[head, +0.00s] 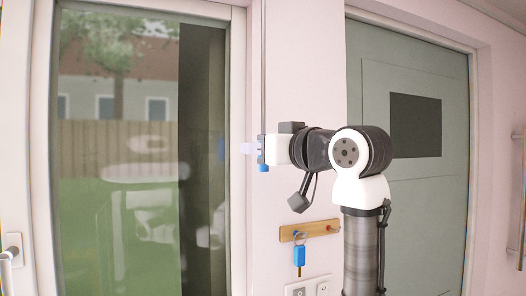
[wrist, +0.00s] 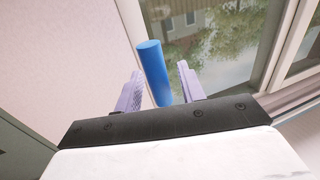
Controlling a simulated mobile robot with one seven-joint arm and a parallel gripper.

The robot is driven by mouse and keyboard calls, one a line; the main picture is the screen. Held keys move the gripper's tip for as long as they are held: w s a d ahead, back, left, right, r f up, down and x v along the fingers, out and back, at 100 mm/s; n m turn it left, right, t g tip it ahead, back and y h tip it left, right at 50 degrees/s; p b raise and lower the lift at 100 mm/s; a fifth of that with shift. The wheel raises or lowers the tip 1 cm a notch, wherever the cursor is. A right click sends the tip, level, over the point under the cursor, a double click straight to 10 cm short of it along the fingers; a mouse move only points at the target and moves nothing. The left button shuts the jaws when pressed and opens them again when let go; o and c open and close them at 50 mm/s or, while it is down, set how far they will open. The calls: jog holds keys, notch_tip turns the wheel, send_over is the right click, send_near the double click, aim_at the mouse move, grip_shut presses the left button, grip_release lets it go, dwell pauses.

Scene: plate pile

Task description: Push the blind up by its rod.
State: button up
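The blind's rod (head: 263,60) is a thin grey line hanging upright on the wall strip right of the window in the head view. Its blue end shows just below my gripper there and as a thick blue cylinder (wrist: 153,68) in the wrist view. My gripper (head: 250,149) is level with the rod's lower part. In the wrist view, its two pale fingers (wrist: 158,80) stand apart on either side of the blue cylinder, with a visible gap to the right finger. The left finger is very close to it; contact cannot be told. I cannot make out the blind itself.
A glazed window or door (head: 120,150) with a pale frame is at left, with a handle (head: 10,250) at its lower left. A wooden key rack (head: 309,230) with a blue-tagged key (head: 299,256) hangs below my arm. Light switches (head: 309,290) sit lower. A grey-green door (head: 420,210) is at right.

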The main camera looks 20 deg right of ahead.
jog(key=shift+f, duration=0.15)
jog(key=shift+s+d, duration=0.1)
jog(key=shift+s, duration=0.15)
jog(key=b+v, duration=0.5)
jog(key=v, duration=0.8)
jog(key=shift+s, duration=0.1)
